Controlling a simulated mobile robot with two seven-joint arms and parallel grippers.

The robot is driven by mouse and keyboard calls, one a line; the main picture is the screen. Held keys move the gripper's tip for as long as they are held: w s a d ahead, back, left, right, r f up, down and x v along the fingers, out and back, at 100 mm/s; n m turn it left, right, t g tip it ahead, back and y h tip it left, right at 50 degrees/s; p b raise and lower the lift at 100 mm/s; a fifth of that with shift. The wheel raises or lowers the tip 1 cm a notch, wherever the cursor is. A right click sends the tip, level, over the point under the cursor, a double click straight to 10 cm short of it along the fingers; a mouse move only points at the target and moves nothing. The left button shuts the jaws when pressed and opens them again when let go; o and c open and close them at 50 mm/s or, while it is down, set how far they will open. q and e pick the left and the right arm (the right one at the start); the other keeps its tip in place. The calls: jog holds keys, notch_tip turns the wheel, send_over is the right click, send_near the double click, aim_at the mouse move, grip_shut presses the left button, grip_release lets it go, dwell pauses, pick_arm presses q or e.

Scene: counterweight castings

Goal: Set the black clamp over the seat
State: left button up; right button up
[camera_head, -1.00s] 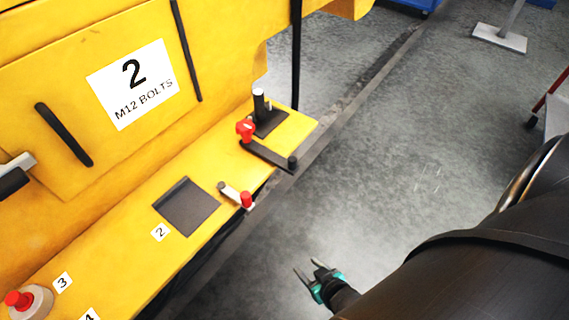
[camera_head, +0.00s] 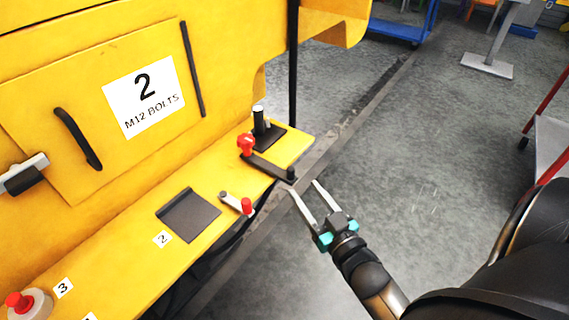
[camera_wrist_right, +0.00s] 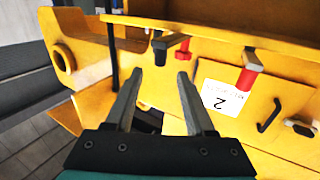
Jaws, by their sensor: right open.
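The black clamp (camera_head: 268,166) is a dark flat bar with a red knob at its left end and a short black peg at its right end. It lies at the far end of the yellow ledge, its right end near the ledge's edge. Just behind it is a black square plate (camera_head: 272,141) carrying an upright black post (camera_head: 259,120) with a pale top. I cannot tell whether this plate is the seat. My right gripper (camera_head: 302,186) is open and empty, its fingertips close to the clamp's right end in the picture. The right wrist view shows the gripper (camera_wrist_right: 160,84) open too. My left gripper is out of view.
A small grey lever with a red knob (camera_head: 246,206) and a dark plate (camera_head: 188,215) lie nearer on the ledge. A red button (camera_head: 18,301) stands at the lower left. A yellow panel labelled 2 rises behind.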

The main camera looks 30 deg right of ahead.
aim_at(289, 169)
jog(key=w, duration=0.3)
jog(key=w+b, duration=0.1)
jog(key=w, duration=0.7)
jog(key=shift+w+d, duration=0.1)
jog(key=shift+d, duration=0.3)
grip_shut()
dwell(0.8)
